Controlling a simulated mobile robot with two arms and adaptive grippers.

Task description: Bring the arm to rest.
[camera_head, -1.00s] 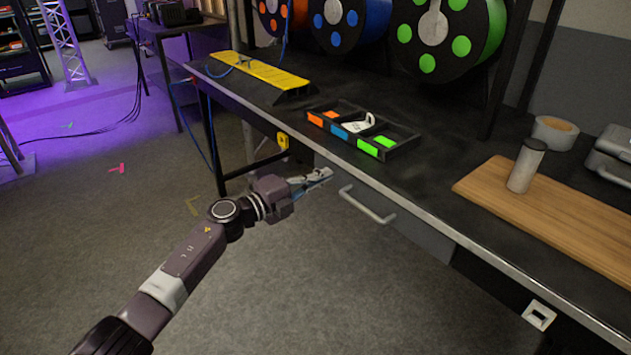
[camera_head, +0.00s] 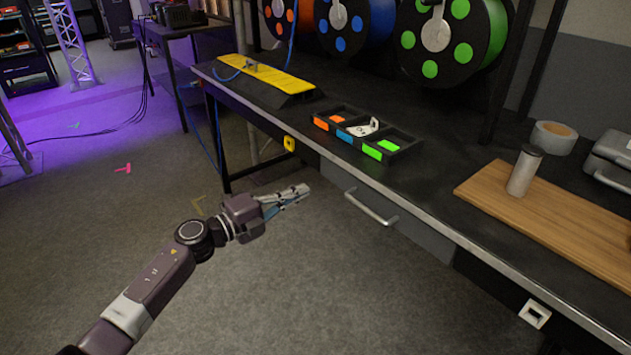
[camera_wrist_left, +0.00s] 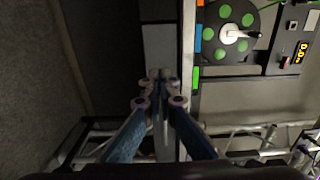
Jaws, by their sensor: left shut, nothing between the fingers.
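My left gripper (camera_head: 292,197) reaches in from the left in the head view. It is in front of the black workbench (camera_head: 420,200), below the level of its top, over the grey floor. Its fingers are shut with nothing between them. The fingers also show at the bottom middle of the left wrist view (camera_wrist_left: 160,95), against the bench edge and the floor. My right gripper is in neither view.
A black tray (camera_head: 402,152) with orange, blue and green labels sits near the bench edge. A yellow-topped black ramp (camera_head: 255,72), cable reels (camera_head: 452,40), a wooden board (camera_head: 560,222) and a metal tumbler (camera_head: 524,170) are on or above the bench. A drawer handle (camera_head: 370,208) sticks out nearby.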

